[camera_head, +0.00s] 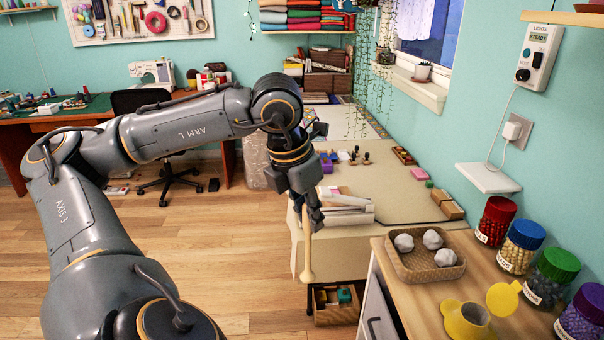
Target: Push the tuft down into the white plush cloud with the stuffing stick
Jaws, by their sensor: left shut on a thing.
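My left gripper (311,212) is shut on the stuffing stick (307,256), a pale wooden stick with a wider lower end. The stick hangs nearly upright in front of the near edge of the work table, its lower end clear of any surface that I can make out. Several pale grey-white lumps (433,239), possibly tufts, lie in a woven tray (402,272) on the wooden cabinet at right. I cannot make out the white plush cloud. My right gripper is not in view.
The work table (400,200) holds small blocks and pale rolls (345,212). A box (336,306) sits low under the table.

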